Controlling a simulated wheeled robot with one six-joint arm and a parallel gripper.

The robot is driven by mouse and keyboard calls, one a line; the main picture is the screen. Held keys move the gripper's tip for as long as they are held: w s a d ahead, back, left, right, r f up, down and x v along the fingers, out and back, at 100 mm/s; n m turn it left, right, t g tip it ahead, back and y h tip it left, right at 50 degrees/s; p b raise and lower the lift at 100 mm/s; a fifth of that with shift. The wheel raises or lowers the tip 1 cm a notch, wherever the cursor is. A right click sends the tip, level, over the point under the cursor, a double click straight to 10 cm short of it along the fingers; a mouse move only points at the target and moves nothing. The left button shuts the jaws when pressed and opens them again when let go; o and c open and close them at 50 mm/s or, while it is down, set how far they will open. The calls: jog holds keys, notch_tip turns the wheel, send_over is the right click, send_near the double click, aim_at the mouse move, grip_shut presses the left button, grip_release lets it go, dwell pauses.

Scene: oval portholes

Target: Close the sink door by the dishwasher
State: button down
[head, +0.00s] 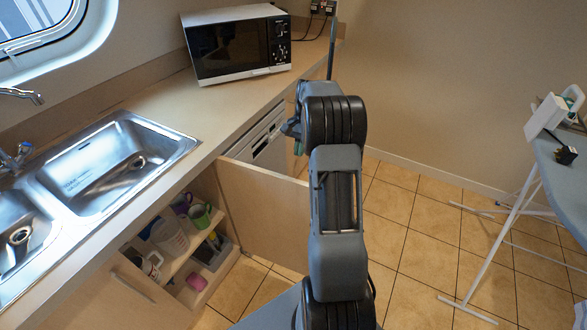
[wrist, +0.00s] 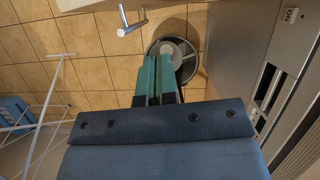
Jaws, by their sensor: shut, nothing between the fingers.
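The sink door (head: 262,207) stands wide open, jutting from the cabinet under the sink beside the dishwasher (head: 262,140). My arm hides its free end in the head view. In the wrist view, what looks like the door's edge (wrist: 85,4) shows at the top, with a metal handle (wrist: 130,22). My gripper (head: 298,146) is beyond the door, near the dishwasher front, partly hidden by my arm. In the wrist view its teal fingers (wrist: 158,78) are together and empty, apart from the handle. The dishwasher front (wrist: 262,92) is on the right there.
Mugs and a jug (head: 169,238) stand inside the open cabinet. A microwave (head: 238,45) sits on the counter. A round bin (wrist: 188,68) stands on the floor below my fingers. An ironing board (head: 566,175) is at the right. The tiled floor (head: 420,245) between is clear.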

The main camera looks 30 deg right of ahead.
jog(key=s+a+f, duration=0.3)
jog(key=a, duration=0.1)
jog(key=shift+a+f, duration=0.25)
dwell(0.4)
